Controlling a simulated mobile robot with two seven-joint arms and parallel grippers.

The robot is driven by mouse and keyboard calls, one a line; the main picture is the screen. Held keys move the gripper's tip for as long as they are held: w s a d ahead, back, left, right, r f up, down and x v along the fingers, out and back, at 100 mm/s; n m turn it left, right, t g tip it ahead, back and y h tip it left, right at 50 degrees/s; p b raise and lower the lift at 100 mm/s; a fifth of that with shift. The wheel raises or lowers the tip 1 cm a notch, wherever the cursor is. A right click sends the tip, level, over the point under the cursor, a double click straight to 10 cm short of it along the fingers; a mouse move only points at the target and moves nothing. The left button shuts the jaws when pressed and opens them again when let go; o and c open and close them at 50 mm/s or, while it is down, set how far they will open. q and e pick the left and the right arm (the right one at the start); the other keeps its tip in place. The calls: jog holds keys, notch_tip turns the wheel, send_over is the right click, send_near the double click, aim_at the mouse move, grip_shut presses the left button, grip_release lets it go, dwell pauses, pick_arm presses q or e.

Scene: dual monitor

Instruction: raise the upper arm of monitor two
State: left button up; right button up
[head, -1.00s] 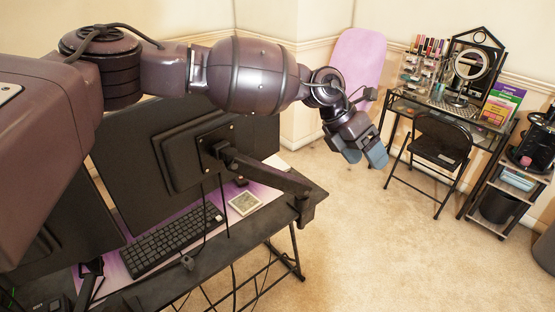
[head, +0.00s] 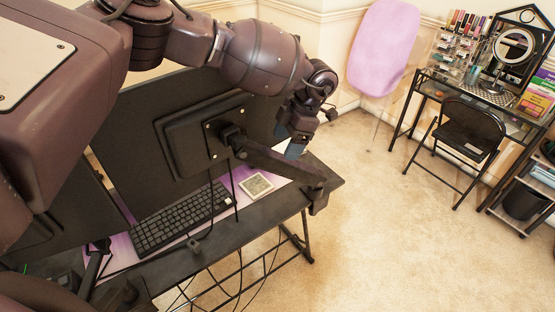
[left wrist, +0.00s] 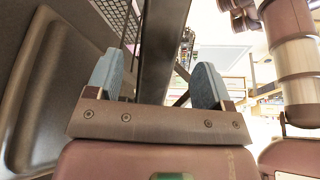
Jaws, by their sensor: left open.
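A black monitor (head: 135,130) shows its back in the head view, with a square mount plate on it. Its black upper arm (head: 275,162) slopes down to the right from the mount to a joint (head: 318,200) at the desk's edge. I cannot tell whether this is monitor two. My left gripper (head: 296,150) is open, just beyond the upper arm in the head view. In the left wrist view the gripper (left wrist: 157,78) has its blue-grey fingers apart, with a dark bar (left wrist: 162,50), likely the upper arm, seen between them. Contact cannot be told. My right gripper is not in view.
A second monitor (head: 65,205) stands at the left. The desk (head: 255,215) holds a keyboard (head: 180,215) and a small square item (head: 256,186); cables hang nearby. A chair (head: 465,140) and vanity stand farther right. The carpet (head: 390,240) between is clear.

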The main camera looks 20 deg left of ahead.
aim_at(280, 156)
pick_arm(q)
jog(key=p+x, duration=0.1)
jog(key=x, duration=0.4)
jog(key=shift+f, duration=0.1)
jog(key=shift+s+a+f, duration=0.15)
jog(key=shift+a+f, duration=0.05)
jog(key=shift+f, duration=0.5)
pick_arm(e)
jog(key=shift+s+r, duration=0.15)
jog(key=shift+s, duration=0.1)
pick_arm(q)
jog(key=c, duration=1.3)
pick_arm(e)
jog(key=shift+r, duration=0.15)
